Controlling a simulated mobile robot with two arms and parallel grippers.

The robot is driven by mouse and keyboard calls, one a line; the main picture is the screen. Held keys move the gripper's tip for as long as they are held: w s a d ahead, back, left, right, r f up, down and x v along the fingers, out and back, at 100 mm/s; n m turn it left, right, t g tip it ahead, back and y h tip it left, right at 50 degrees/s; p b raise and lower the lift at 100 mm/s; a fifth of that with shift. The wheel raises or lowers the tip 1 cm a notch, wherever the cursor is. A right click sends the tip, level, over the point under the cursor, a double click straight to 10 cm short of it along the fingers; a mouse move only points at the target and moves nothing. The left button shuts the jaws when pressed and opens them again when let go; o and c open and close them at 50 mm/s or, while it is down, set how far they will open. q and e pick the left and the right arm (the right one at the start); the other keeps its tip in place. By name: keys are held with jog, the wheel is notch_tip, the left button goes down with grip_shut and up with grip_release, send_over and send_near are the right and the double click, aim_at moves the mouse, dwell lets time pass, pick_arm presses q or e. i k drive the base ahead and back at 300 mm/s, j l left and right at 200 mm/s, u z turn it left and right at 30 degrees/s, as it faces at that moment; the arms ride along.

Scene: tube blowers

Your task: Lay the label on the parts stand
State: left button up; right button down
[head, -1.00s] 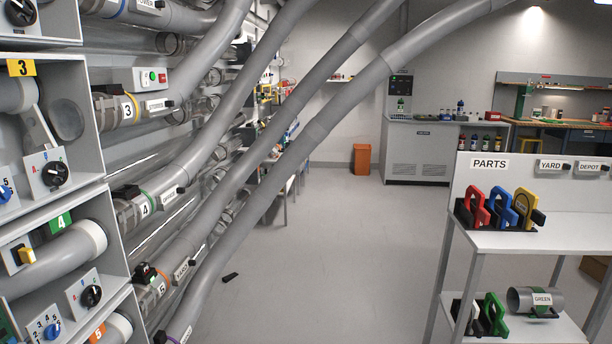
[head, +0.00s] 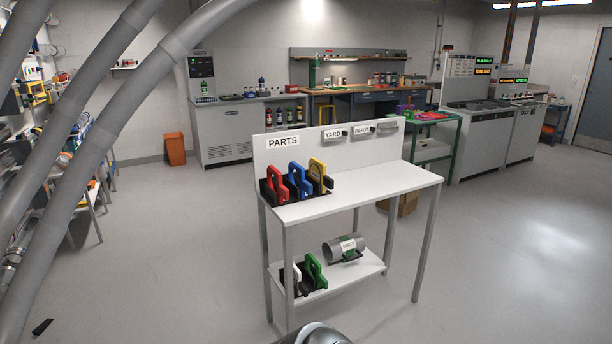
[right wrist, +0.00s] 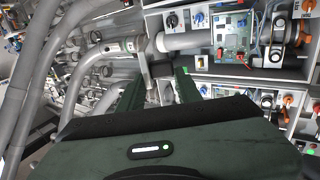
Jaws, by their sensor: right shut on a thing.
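The parts stand (head: 395,190) is in the middle of the head view, a white two-shelf stand with a PARTS sign on its back panel. Its top shelf is bare from the middle to the right. A YARD label (head: 333,134) and a DEPOT label (head: 362,130) sit on the back panel. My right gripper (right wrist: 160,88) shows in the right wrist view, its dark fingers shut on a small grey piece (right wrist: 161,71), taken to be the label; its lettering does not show. Behind it is the tube wall, not the stand. My left gripper is in neither current view.
Red, blue and yellow clamps (head: 297,181) stand at the top shelf's left end. The lower shelf holds white and green clamps and a grey tube (head: 343,247). Large grey tubes (head: 110,110) cross the left side. The floor right of the stand is clear.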

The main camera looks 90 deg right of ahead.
aim_at(384, 181)
jog(key=l+z, duration=0.25)
jog(key=z, duration=0.25)
jog(key=l+z, duration=0.2)
jog(key=z, duration=0.25)
jog(key=i+l+z, duration=0.15)
jog(key=z, duration=0.35)
jog(key=i+l+z, duration=0.1)
jog(key=l+z, duration=0.15)
jog(key=z, duration=0.25)
jog(key=i+l+z, duration=0.1)
jog(key=z, duration=0.4)
jog(key=i+l+z, duration=0.2)
jog(key=i+z, duration=0.2)
jog(key=i, duration=0.45)
jog(key=i+z, duration=0.35)
jog(key=i, duration=0.75)
